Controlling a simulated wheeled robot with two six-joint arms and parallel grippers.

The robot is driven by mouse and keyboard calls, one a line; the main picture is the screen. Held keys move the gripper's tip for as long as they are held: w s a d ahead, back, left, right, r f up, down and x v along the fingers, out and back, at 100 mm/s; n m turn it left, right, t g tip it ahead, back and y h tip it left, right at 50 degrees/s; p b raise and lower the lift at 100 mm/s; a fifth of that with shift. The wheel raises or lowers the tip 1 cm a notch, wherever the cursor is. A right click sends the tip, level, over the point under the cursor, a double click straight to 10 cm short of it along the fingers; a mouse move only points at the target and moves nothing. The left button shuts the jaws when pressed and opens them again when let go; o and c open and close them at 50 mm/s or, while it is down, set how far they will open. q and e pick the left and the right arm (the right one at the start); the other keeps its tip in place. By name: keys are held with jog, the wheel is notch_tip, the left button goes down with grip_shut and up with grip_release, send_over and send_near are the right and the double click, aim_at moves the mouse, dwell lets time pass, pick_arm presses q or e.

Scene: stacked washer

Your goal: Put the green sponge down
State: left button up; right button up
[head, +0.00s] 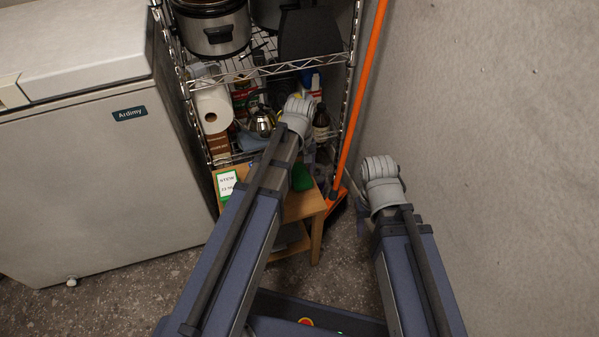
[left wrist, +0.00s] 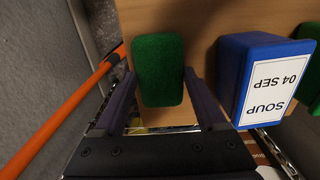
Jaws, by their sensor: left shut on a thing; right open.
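The green sponge (head: 302,178) is at the small wooden table (head: 305,205), beside my left arm in the head view. In the left wrist view the sponge (left wrist: 158,68) lies between the two fingers of my left gripper (left wrist: 163,90), which is shut on it. The wooden top (left wrist: 205,20) is right behind the sponge; I cannot tell whether they touch. In the head view my left gripper (head: 308,160) is mostly hidden by its wrist. My right gripper (head: 362,215) is open, low by the wall and partly hidden by its arm.
A blue container (left wrist: 255,75) labelled SOUP is close beside the left gripper. A green-edged container with a white label (head: 228,185) is at the table's left. A wire shelf (head: 270,68) stands behind, an orange pole (head: 362,95) to the right, a white freezer (head: 95,170) to the left.

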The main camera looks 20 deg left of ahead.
aim_at(299, 173)
pick_arm(q)
jog(key=shift+f, duration=0.1)
jog(key=o, duration=1.1)
jog(key=shift+o, duration=0.2)
notch_tip(299, 173, up, 12)
jog(key=p, duration=1.2)
jog(key=s+d+m+y, duration=0.1)
jog(key=s+d+m, duration=0.9)
jog(key=s, duration=0.4)
jog(key=shift+s+d+r+m, duration=0.15)
jog(key=shift+d+r+m, duration=0.05)
jog(key=shift+d+m, duration=0.1)
